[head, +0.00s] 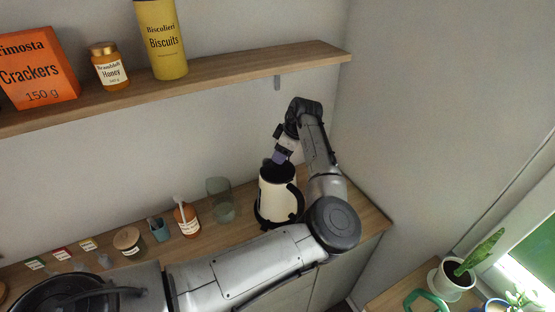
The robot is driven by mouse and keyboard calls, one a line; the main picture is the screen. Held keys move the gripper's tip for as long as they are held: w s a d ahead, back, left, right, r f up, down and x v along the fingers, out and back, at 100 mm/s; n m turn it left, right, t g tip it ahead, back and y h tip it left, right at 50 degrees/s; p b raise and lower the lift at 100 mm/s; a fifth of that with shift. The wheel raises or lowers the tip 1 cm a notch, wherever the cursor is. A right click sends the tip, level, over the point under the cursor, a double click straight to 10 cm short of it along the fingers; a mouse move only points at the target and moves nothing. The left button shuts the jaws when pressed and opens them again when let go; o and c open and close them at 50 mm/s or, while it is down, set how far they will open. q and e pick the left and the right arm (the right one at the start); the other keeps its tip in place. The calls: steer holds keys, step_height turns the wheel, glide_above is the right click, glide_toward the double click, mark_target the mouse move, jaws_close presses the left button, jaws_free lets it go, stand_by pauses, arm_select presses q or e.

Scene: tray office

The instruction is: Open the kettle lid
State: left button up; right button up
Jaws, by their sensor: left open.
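The kettle (277,197) is cream-coloured with a black handle on its right side and a black base. It stands upright on the wooden counter, towards its right end. Its dark top shows just under my left gripper (280,158); I cannot tell the lid's exact position because the gripper partly covers it. My left arm reaches in from the left, bends up behind the kettle's right side and points the gripper down at the kettle's top. The gripper is open, close above the top; whether it touches is unclear. My right gripper is not in view.
On the counter (232,237), left of the kettle, stand a greenish glass (220,200), a bottle (187,220), a small cup (158,229) and a lidded jar (129,242). A wall shelf (240,71) holds crackers, honey and biscuits. A potted plant (452,281) stands lower right.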

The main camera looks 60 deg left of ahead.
mark_target(278, 169)
arm_select(q)
steer(key=shift+x, duration=1.9)
steer(key=shift+c, duration=0.2)
jaws_close()
